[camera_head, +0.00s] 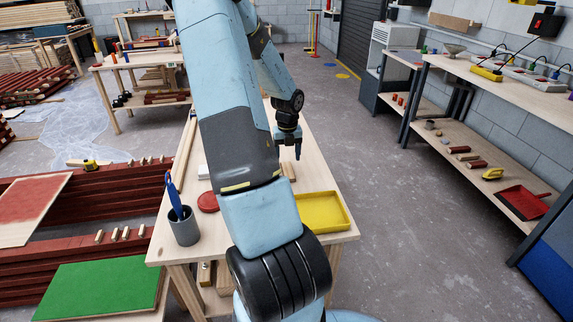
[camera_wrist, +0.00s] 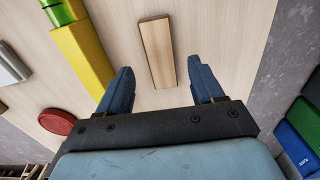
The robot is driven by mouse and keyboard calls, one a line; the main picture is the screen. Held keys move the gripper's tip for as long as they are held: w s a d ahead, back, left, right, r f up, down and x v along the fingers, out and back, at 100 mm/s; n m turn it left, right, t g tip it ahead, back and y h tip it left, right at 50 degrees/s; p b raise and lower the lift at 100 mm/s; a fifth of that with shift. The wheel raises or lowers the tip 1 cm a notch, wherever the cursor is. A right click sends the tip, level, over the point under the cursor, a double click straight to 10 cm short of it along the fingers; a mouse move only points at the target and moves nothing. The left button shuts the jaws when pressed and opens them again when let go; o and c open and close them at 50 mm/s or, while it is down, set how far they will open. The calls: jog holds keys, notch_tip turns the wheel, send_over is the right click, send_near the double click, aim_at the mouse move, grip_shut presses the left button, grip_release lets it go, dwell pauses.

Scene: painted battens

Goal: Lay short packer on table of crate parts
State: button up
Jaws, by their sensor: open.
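A short pale wooden block (camera_wrist: 158,52), which looks like the short packer, lies flat on the wooden table (camera_head: 318,168). In the head view a small part of a block (camera_head: 289,171) shows just below my gripper (camera_head: 298,152). In the wrist view my gripper (camera_wrist: 161,86) is open and empty. Its two fingers stand apart, with the block ahead of them and roughly between them, not gripped. My arm hides much of the tabletop in the head view. I cannot tell which table is the one of crate parts.
A yellow tray (camera_head: 322,211), a red disc (camera_head: 207,202) and a grey cup (camera_head: 184,228) with a blue tool stand on the near table. A yellow bar (camera_wrist: 84,52) lies left of the block. Another table (camera_head: 146,60) stands behind, left. Open floor lies right.

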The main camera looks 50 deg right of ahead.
aim_at(287, 169)
notch_tip(287, 169, up, 7)
dwell(0.3)
jog(key=w+a+r+n+t+y, duration=0.1)
jog(key=a+r+n, duration=0.4)
jog(key=a+n, duration=0.25)
jog(key=w+a+r+n+t, duration=0.1)
jog(key=a+r+n, duration=0.55)
jog(key=a, duration=0.25)
jog(key=w+a+r+n+t+y, duration=0.1)
jog(key=a+r+n, duration=0.4)
jog(key=a+n, duration=0.35)
jog(key=s+a+r+n+t+h, duration=0.1)
jog(key=s+a+r+n, duration=0.3)
jog(key=s+a+n, duration=0.3)
jog(key=s+a+r+n+t+h, duration=0.1)
jog(key=s+a+r+n, duration=0.2)
jog(key=s+a+n, duration=0.3)
jog(key=a+n, duration=0.4)
jog(key=n, duration=0.4)
jog(key=shift+s+a+r+t, duration=0.15)
jog(key=shift+s+r+t, duration=0.15)
jog(key=shift+s+r, duration=0.1)
